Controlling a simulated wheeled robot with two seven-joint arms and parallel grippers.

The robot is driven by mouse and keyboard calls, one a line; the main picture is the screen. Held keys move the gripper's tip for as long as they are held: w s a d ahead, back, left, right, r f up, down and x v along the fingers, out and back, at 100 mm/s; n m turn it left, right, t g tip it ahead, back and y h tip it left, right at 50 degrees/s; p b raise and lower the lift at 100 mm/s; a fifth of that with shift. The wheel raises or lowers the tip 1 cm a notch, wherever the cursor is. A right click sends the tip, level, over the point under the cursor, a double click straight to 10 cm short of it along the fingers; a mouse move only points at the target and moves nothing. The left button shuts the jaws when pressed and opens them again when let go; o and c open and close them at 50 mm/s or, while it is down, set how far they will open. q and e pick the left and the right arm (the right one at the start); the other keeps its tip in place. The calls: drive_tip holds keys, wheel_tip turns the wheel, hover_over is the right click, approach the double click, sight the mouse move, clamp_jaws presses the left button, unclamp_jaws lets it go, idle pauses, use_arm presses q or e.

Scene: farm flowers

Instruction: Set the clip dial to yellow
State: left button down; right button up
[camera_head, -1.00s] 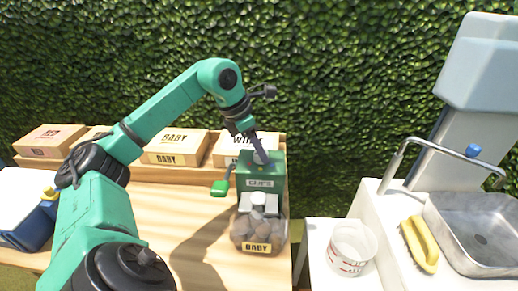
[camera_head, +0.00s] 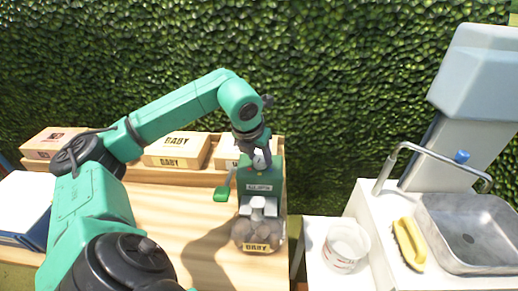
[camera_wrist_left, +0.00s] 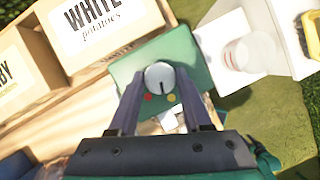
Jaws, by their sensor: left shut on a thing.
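The green clip dispenser (camera_head: 262,185) stands on the wooden table, with a clear bin of potatoes labelled BABY (camera_head: 258,236) at its front. In the left wrist view the grey clip dial (camera_wrist_left: 160,75) with a dark pointer line sits on the dispenser's green top (camera_wrist_left: 195,60). A red dot and a yellow dot show beside the dial's near side. My left gripper (camera_head: 262,158) is over the top of the dispenser; in the wrist view its two fingers (camera_wrist_left: 160,92) are on either side of the dial, shut on it. The right gripper is not in view.
Cardboard boxes labelled BABY (camera_head: 176,150) and WHITE (camera_wrist_left: 95,25) stand on a shelf behind. A green lever (camera_head: 222,194) sticks out left of the dispenser. To the right are a white tub (camera_head: 345,247), a yellow brush (camera_head: 409,243) and a metal sink (camera_head: 470,235).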

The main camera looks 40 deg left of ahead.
use_arm(q)
drive_tip(key=shift+d+r+n+y+p, duration=0.1)
drive_tip(key=shift+n+y+p, duration=0.45)
drive_tip(key=shift+n, duration=0.75)
drive_tip(key=shift+c, duration=1.7)
unclamp_jaws()
drive_tip(key=p+v, duration=0.2)
drive_tip(key=v, duration=1.2)
drive_tip(key=shift+w+r+p, duration=0.15)
drive_tip(key=shift+r+p, duration=0.15)
drive_tip(key=shift+p, duration=0.1)
